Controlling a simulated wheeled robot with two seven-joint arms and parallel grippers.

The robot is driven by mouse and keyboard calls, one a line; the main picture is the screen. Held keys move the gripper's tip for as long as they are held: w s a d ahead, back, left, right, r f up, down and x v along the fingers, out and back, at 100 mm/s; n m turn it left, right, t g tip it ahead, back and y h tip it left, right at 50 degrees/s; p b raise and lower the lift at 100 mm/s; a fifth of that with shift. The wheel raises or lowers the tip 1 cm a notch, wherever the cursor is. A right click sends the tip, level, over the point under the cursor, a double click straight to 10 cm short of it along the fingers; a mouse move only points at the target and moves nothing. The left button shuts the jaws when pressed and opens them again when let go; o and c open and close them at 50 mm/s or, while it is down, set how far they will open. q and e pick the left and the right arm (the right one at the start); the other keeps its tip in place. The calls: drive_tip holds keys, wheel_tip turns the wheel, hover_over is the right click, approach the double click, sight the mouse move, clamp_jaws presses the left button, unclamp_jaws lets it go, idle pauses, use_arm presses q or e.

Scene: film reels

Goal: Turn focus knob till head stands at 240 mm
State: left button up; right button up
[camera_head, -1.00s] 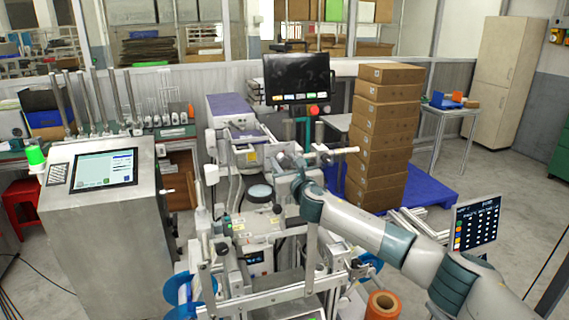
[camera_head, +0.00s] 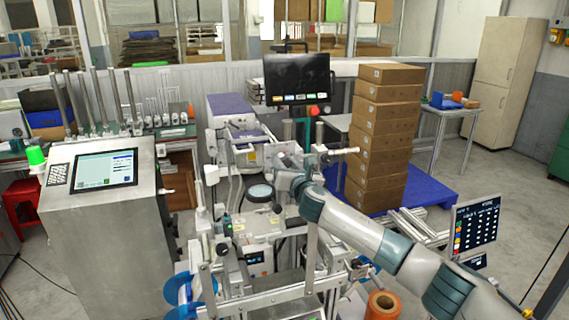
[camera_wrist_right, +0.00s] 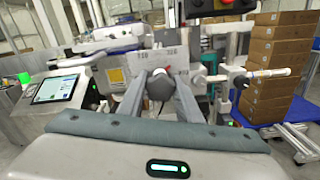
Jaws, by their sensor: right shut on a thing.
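In the right wrist view, my right gripper (camera_wrist_right: 160,95) is shut on a dark round focus knob (camera_wrist_right: 159,84) on the front of the machine. Its two grey fingers sit on either side of the knob. Pale plates with small dark figures show just above it, too blurred to read surely. In the head view, my right gripper (camera_head: 284,180) reaches the machine's middle from the right, and its wrist hides the knob. I cannot read the head's height. My left gripper is not in view.
A steel cabinet with a touch screen (camera_head: 106,169) stands at left. A stack of cartons (camera_head: 382,140) stands on a blue pallet (camera_head: 432,190) at right. A dark monitor (camera_head: 297,78) stands behind the machine. A small screen (camera_head: 477,226) and an orange roll (camera_head: 383,304) are at front right.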

drive_tip(key=m, duration=0.3)
drive_tip(key=f+m, duration=0.1)
drive_tip(key=m, duration=0.1)
drive_tip(key=shift+s+m, duration=0.1)
drive_tip(key=shift+m, duration=0.3)
drive_tip(key=m, duration=0.9)
drive_tip(key=shift+f+m+b, duration=0.1)
drive_tip(key=shift+m+b, duration=0.3)
drive_tip(key=m, duration=0.4)
drive_tip(key=shift+s+m, duration=0.15)
drive_tip(key=shift+m, duration=0.15)
drive_tip(key=o, duration=1)
drive_tip(key=shift+o, duration=0.2)
drive_tip(key=shift+r, duration=0.2)
